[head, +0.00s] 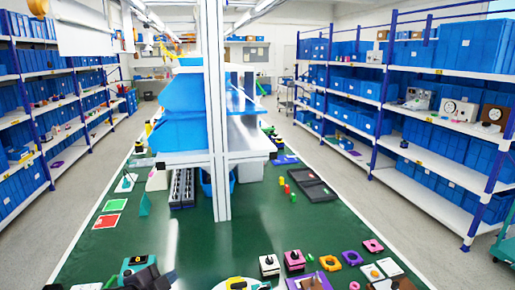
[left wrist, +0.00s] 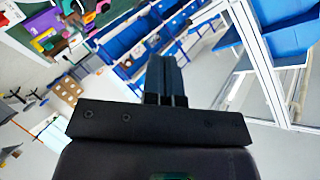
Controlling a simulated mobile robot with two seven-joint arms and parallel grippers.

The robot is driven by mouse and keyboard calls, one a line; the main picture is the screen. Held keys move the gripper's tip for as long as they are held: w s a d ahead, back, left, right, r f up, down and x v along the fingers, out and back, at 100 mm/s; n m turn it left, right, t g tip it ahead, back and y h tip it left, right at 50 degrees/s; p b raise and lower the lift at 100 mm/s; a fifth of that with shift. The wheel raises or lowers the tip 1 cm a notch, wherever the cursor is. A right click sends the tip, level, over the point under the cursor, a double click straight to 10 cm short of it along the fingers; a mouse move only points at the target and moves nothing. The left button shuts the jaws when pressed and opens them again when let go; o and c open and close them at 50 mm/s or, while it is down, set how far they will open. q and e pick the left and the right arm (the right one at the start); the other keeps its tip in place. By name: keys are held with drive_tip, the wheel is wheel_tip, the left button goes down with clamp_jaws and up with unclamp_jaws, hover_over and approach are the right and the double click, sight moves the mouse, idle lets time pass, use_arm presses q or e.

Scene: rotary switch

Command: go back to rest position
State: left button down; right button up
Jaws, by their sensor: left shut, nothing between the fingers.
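My left gripper (head: 150,277) is low at the left of the head view, over the front of the green table. In the left wrist view its two dark fingers (left wrist: 167,78) are together with nothing between them. My right gripper cannot be made out in these frames. A white switch box with a black knob (head: 269,265) and a pink switch box with a dark knob (head: 294,260) sit at the table's front, to the right of my left gripper and apart from it.
The green table (head: 260,225) has an upright grey post (head: 216,120) in its middle. Orange (head: 330,263) and purple (head: 353,258) pieces lie at the front right. A black tray (head: 313,186) lies farther back. Shelves with blue bins (head: 465,95) flank the aisles.

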use_arm(q)
drive_tip(key=s+a+f+n+y+b, duration=0.1)
drive_tip(key=s+a+f+n+y, duration=0.1)
drive_tip(key=s+f+n, duration=0.4)
drive_tip(key=s+a+f+n+g+y+b, duration=0.1)
drive_tip(key=s+a+f+n, duration=0.3)
drive_tip(key=s+f, duration=1.2)
drive_tip(key=s+n+y, duration=0.1)
drive_tip(key=n, duration=0.2)
drive_tip(key=shift+a+y, duration=0.4)
